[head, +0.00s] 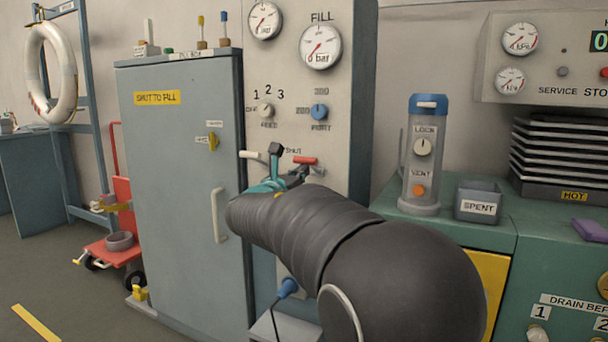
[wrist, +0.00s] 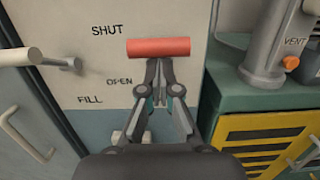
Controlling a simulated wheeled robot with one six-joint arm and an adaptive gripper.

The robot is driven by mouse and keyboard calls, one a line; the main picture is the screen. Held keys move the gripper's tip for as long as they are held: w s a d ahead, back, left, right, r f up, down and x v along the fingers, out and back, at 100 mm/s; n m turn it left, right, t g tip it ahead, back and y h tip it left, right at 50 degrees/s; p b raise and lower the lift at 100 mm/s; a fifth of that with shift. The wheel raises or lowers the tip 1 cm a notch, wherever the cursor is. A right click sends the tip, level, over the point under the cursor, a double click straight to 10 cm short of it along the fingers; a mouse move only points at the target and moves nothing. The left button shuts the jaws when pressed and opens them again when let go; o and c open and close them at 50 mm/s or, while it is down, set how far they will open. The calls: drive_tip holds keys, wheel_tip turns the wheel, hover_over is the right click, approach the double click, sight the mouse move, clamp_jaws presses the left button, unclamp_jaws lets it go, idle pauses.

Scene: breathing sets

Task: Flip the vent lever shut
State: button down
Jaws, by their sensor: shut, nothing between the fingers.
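The lever with a red handle (wrist: 158,47) sticks out from the grey panel in the wrist view. Its handle lies level, to the right of and slightly below the SHUT label (wrist: 107,30), and above the OPEN label (wrist: 119,80). It also shows in the head view (head: 306,160). My gripper (wrist: 160,66) is shut and empty, with its fingertips just below the middle of the red handle. I cannot tell whether they touch it. In the head view my arm hides much of the lower panel, and my gripper is partly hidden.
A white-handled lever (wrist: 26,57) stands out to the left, near the FILL label (wrist: 90,99). A grey cabinet (head: 180,200) is left of the panel. To the right, a grey canister (head: 423,155) with an orange VENT knob (head: 419,190) stands on a green counter (head: 400,208) beside a SPENT bin (head: 479,208).

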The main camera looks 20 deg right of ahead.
drive_tip(key=s+a+f+b, duration=0.3)
drive_tip(key=s+a+f, duration=0.1)
drive_tip(key=s+a, duration=0.4)
drive_tip(key=s+d+f+m+g+y, duration=0.1)
drive_tip(key=s+f+m+g+y, duration=0.25)
drive_tip(key=s+f+m, duration=0.5)
drive_tip(key=s+d+f+m+g+y, duration=0.1)
drive_tip(key=s+f+m+g+y, duration=0.35)
drive_tip(key=f, duration=0.65)
drive_tip(key=s+a+m+y+p, duration=0.3)
drive_tip(key=s+m+y, duration=0.2)
drive_tip(key=s+m, duration=0.9)
drive_tip(key=shift+s+a+f+y, duration=0.3)
drive_tip(key=shift+s+a+y, duration=0.1)
drive_tip(key=shift+s, duration=2.05)
